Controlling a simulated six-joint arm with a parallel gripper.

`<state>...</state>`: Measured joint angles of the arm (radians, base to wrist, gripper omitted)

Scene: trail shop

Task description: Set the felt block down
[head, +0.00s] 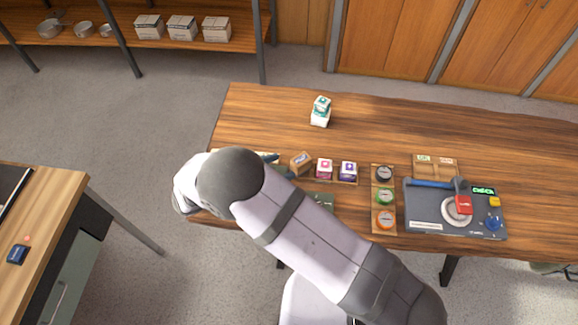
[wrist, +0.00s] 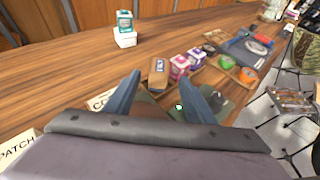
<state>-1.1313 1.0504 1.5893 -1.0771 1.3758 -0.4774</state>
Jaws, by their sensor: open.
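A small tan-brown block with a blue label (head: 301,163), which looks like the felt block, stands at the left end of a row of boxes on the wooden table. It also shows in the wrist view (wrist: 158,74), just beyond my fingertips. My gripper (wrist: 157,84) is open, with its two blue fingers apart and nothing held between them. In the head view my arm hides most of the gripper; only a bit of a blue finger shows just left of the block. I cannot tell whether the fingers touch the block.
A pink box (head: 324,169) and a purple box (head: 348,171) stand right of the block. A tray (head: 376,229) holds three tins. A grey scale device (head: 424,212) lies farther right. White and teal boxes (head: 320,117) are stacked behind. The table's back left is clear.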

